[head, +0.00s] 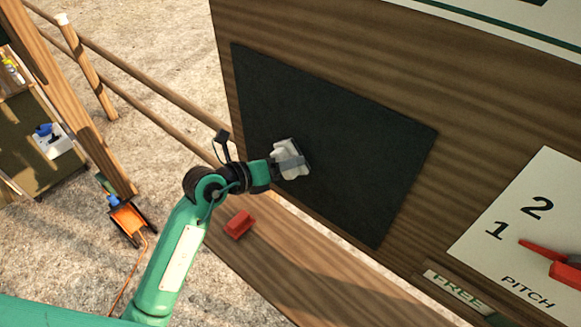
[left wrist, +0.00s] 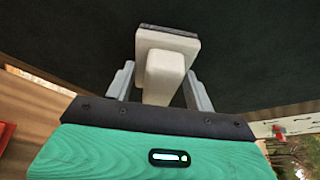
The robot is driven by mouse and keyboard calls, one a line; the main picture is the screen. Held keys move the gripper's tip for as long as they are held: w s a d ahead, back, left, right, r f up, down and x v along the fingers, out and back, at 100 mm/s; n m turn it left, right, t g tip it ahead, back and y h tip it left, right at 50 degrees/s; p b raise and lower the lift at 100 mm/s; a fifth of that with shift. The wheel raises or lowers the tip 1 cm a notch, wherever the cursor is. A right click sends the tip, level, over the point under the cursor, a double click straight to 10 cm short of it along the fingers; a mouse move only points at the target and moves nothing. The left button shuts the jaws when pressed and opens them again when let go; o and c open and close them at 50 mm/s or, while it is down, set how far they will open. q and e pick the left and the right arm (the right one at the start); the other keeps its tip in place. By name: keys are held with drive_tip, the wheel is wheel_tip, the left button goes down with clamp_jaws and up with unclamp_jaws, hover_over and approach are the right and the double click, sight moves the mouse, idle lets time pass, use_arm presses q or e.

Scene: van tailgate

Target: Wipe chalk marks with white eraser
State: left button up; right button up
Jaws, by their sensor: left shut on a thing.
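My left gripper (head: 287,163) is shut on the white eraser (head: 296,172) in front of the black chalkboard (head: 365,165). In the left wrist view the eraser's white handle (left wrist: 164,75) sits between the two grey fingers, and its dark pad faces the board. The eraser is at or very close to the board's surface; I cannot tell if it touches. It covers a patch left of the board's middle. I can make out no chalk marks on the visible part of the board. My right gripper is not in view.
A red block (head: 239,224) lies on the wooden ledge (head: 290,265) below the board. A white panel (head: 530,225) marked PITCH with a red pointer is at the right. A wooden rail (head: 150,90) and an orange cart (head: 130,220) are at the left.

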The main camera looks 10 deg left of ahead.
use_arm(q)
drive_tip(key=w+a, duration=0.1)
drive_tip(key=a, duration=0.1)
drive_tip(key=w+a, duration=0.1)
drive_tip(key=shift+w+a, duration=0.3)
drive_tip(key=shift+a, duration=0.1)
drive_tip(key=shift+s, duration=0.1)
drive_tip(key=shift+s+a, duration=0.55)
drive_tip(key=shift+s, duration=0.25)
drive_tip(key=shift+s+a, duration=0.5)
drive_tip(key=shift+s, duration=0.35)
drive_tip(key=shift+s+a, duration=0.55)
drive_tip(key=shift+s, duration=0.25)
drive_tip(key=shift+s+a, duration=0.1)
drive_tip(key=shift+s+a, duration=0.4)
drive_tip(key=shift+s, duration=0.2)
drive_tip(key=shift+s+a, duration=0.35)
drive_tip(key=shift+s, duration=0.25)
drive_tip(key=shift+w, duration=0.1)
